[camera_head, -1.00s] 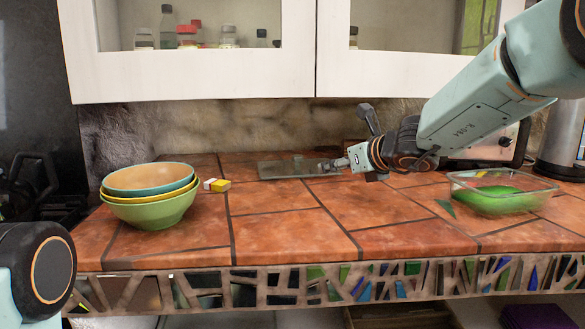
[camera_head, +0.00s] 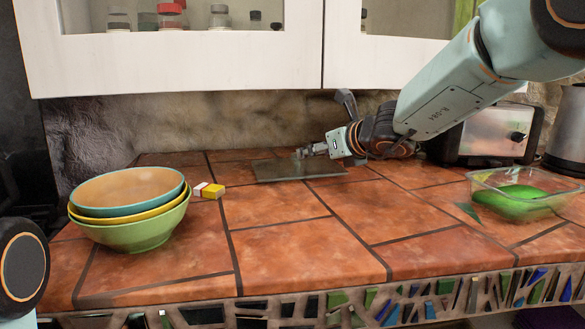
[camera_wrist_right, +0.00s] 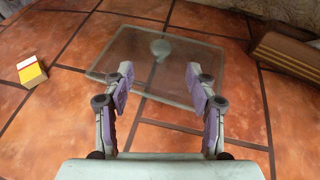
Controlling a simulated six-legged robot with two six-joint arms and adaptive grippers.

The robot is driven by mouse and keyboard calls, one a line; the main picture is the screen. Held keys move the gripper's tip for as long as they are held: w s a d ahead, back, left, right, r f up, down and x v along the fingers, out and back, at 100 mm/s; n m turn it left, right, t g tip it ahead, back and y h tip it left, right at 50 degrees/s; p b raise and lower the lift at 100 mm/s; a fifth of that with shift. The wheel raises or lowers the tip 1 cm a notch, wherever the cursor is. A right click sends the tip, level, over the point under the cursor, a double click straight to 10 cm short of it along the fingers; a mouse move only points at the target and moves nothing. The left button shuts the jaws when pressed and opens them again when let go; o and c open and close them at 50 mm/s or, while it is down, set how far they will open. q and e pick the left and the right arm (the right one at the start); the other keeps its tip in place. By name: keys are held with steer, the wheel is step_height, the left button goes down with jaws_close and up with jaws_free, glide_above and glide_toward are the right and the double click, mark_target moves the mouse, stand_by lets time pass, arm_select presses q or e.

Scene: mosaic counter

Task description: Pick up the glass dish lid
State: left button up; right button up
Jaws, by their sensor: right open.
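The glass dish lid (camera_head: 275,171) is a flat, clear rectangle lying on the tiled counter near the back wall. In the right wrist view the lid (camera_wrist_right: 125,54) shows a round knob (camera_wrist_right: 160,48) near its middle. My right gripper (camera_head: 306,153) reaches in from the right and is over the lid. In the wrist view its two fingers (camera_wrist_right: 160,76) are apart with nothing between them, on the near side of the knob. I cannot tell how high they are above the glass. My left gripper is not in view.
Stacked bowls (camera_head: 130,233) stand at the left, beside a small yellow and white box (camera_head: 208,190). A glass dish (camera_head: 480,182) with something green inside is at the right. A toaster (camera_head: 480,143) is behind it. White cabinets (camera_head: 200,60) hang above. The front middle counter is clear.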

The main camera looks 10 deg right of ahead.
mark_target(302, 169)
steer(key=shift+w+f, duration=0.3)
steer(key=shift+w, duration=0.25)
steer(key=x, duration=0.4)
steer(key=shift+s+a, duration=0.1)
steer(key=shift+a, duration=0.1)
steer(key=shift+p+x, duration=0.35)
steer(key=shift+x, duration=0.75)
steer(key=shift+d, duration=0.1)
steer(key=shift+r, duration=0.1)
steer(key=shift+s, duration=0.1)
steer(key=shift+c, duration=0.7)
steer(key=c, duration=0.4)
jaws_close()
